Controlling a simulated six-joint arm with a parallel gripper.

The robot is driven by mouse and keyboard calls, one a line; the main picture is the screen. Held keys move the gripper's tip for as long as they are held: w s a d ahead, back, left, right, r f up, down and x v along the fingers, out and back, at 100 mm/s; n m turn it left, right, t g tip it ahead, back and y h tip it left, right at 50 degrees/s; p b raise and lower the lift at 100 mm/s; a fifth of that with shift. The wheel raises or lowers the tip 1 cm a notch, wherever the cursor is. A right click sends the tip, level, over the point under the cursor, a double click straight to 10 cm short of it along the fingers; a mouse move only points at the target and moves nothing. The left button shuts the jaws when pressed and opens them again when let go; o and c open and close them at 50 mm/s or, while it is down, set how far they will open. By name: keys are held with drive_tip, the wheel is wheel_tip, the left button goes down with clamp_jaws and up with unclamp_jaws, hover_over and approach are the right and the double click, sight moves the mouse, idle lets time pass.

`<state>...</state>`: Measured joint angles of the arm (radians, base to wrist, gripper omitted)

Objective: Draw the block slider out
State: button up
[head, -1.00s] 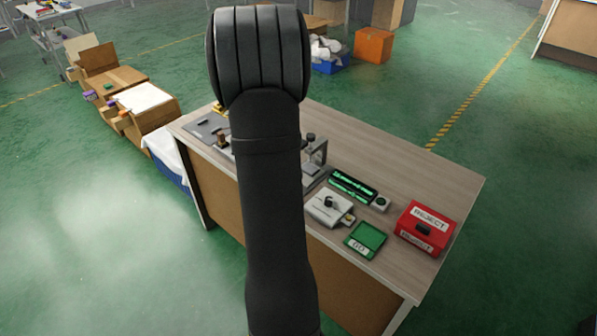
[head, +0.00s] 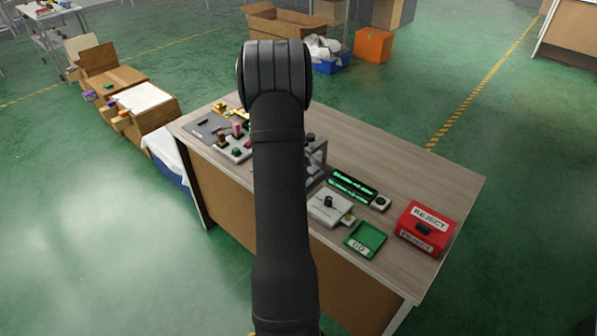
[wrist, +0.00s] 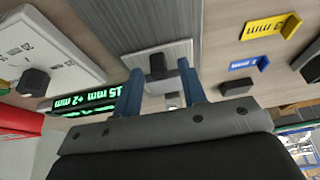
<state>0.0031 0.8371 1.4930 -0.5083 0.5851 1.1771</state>
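A dark block-like knob (wrist: 157,66) sits on a pale plate beside a ribbed grey surface in the wrist view; I cannot tell for sure that it is the block slider. My gripper (wrist: 162,80) has its two blue fingers spread, one on each side of the knob in the picture, with visible gaps. Nothing is seen held. In the head view my arm hides the gripper and much of the grey fixture (head: 316,152) on the bench.
The wood-topped bench (head: 420,175) holds a white device with a black knob (head: 328,204), a green-lit display (head: 352,187), a green GO tray (head: 367,238) and a red REJECT box (head: 425,228). Yellow (wrist: 271,27) and blue (wrist: 249,65) labelled pieces lie right of the gripper.

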clamp_jaws()
drive_tip(key=s+a, duration=0.6)
drive_tip(key=shift+c, duration=0.2)
unclamp_jaws()
drive_tip(key=shift+a, duration=0.1)
drive_tip(key=shift+o, duration=0.2)
drive_tip(key=shift+r, duration=0.1)
drive_tip(key=v, duration=1.7)
